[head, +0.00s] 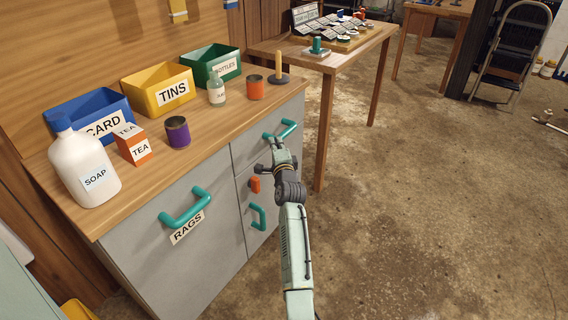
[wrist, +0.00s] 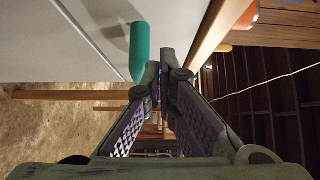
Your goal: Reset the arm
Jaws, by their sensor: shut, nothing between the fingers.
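My gripper (head: 278,147) is shut and empty in the head view. It is in front of the cabinet's upper right drawer, close to that drawer's teal handle (head: 280,131). In the wrist view my gripper (wrist: 165,75) has its fingertips together, and a teal handle (wrist: 138,50) shows just left of them. I cannot tell whether the fingers touch the handle. My arm reaches up from the bottom of the head view.
The grey cabinet (head: 185,250) has a RAGS drawer handle (head: 185,207). On its top stand a blue bin (head: 75,108), yellow bin (head: 150,100), green bin (head: 200,62), soap bottle (head: 85,165) and several small containers. A wooden table (head: 345,58) stands behind.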

